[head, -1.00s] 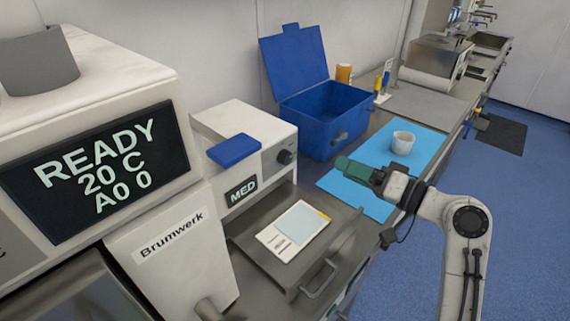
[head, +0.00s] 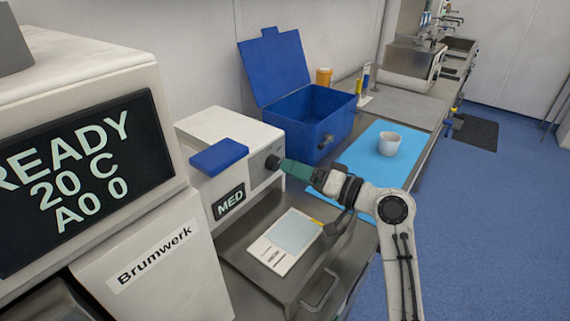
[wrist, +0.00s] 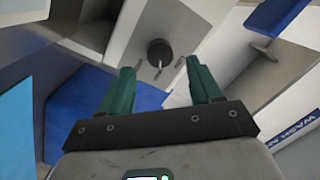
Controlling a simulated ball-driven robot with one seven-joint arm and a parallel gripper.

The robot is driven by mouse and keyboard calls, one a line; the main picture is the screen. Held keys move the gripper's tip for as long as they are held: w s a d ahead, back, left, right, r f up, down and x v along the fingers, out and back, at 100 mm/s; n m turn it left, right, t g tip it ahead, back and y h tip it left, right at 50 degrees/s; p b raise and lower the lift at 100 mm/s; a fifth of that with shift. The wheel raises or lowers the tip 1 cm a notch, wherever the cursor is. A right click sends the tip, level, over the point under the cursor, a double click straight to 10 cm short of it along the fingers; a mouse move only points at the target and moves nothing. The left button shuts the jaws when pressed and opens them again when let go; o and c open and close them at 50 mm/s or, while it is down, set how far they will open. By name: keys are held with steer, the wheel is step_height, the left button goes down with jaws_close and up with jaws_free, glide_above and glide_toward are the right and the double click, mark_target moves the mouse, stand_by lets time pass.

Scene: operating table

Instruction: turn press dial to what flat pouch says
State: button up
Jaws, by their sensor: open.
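The press (head: 222,150) is a white box with a blue pad (head: 219,156) on top and a small display reading MED (head: 229,202). Its dark round dial (head: 272,162) is on the front face. In the wrist view the dial (wrist: 159,52) lies ahead, between and just beyond the fingertips. My gripper (wrist: 158,68) has green fingers spread open and empty. In the head view my gripper (head: 284,167) is at the dial; contact cannot be told. The flat pouch (head: 287,240) lies on the metal tray below the press; its print is too small to read.
The metal tray (head: 240,262) has a handle at its front. An open blue box (head: 312,120) stands behind the press. A white cup (head: 389,143) stands on a light blue mat (head: 365,190). The Brumwerk machine (head: 160,255) with a READY display is at left.

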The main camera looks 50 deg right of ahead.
mark_target(278, 165)
steer(key=shift+w+a, duration=0.15)
steer(key=shift+w, duration=0.75)
steer(key=shift+w+a, duration=0.1)
steer(key=shift+w, duration=0.8)
steer(key=shift+c, duration=0.4)
steer(key=c, duration=1)
steer(key=shift+o, duration=0.2)
steer(key=shift+m+p, duration=0.4)
steer(key=shift+p, duration=0.2)
steer(key=m+p, duration=0.3)
steer(key=m, duration=0.1)
steer(key=shift+m, duration=0.4)
steer(key=m+p, duration=0.3)
steer(key=m, duration=0.1)
steer(key=shift+f+t, duration=0.1)
steer(key=shift+t, duration=0.3)
steer(key=shift+f+m+h+p, duration=0.1)
steer(key=shift+m+h+p, duration=0.2)
steer(key=shift+m+p, duration=0.85)
steer(key=shift+f+m, duration=0.1)
steer(key=shift+m, duration=0.35)
